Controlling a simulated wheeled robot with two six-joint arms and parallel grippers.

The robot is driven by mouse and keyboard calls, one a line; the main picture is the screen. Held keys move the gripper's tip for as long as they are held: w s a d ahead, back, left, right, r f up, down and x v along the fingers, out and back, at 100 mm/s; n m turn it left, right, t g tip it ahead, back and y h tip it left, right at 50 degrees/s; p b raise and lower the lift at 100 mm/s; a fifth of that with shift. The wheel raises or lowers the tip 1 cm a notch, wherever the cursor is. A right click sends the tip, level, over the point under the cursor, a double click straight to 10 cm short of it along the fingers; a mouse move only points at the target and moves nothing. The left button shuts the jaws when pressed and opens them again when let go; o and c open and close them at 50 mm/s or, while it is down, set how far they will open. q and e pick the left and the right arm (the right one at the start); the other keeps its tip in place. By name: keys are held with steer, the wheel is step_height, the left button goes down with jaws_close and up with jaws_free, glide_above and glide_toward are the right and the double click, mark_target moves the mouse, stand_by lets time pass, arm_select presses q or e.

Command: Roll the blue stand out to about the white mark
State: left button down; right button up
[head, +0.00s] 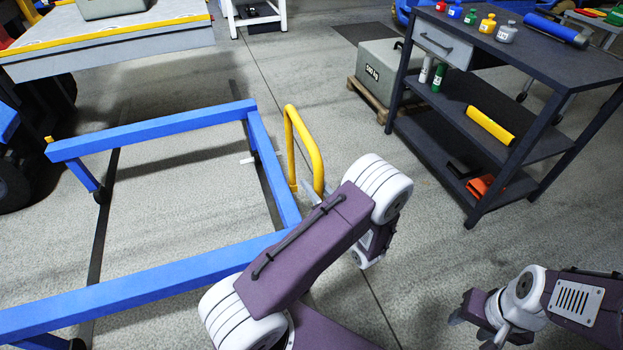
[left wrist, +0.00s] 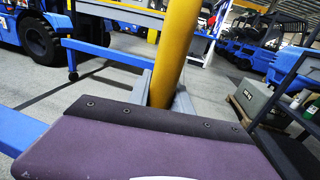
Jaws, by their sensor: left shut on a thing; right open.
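The blue stand (head: 150,131) is a low open frame of blue beams on the left of the floor, with casters under its legs. A yellow loop handle (head: 291,140) stands upright on its right side. My left gripper (head: 316,193) is shut on the handle's near post, partly hidden by my purple arm. In the left wrist view the grey fingers (left wrist: 162,92) close around the yellow post (left wrist: 174,50). A small white mark (head: 246,160) shows on the floor beside the frame's far right corner. My right gripper (head: 472,329) is open and empty at lower right.
A dark shelf cart (head: 455,120) with bottles and tools stands at upper right. A grey weight block (head: 385,68) sits on a pallet behind it. A yellow-edged table (head: 110,45) stands at upper left. The floor between stand and cart is open.

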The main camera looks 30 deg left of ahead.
arm_select(q)
steer(key=c, duration=1.3)
jaws_free()
steer(key=shift+a, duration=0.1)
steer(key=shift+o, duration=0.7)
steer(key=shift+w+a, duration=0.1)
steer(key=p+v, duration=0.2)
steer(key=v, duration=0.7)
steer(key=shift+r, duration=0.1)
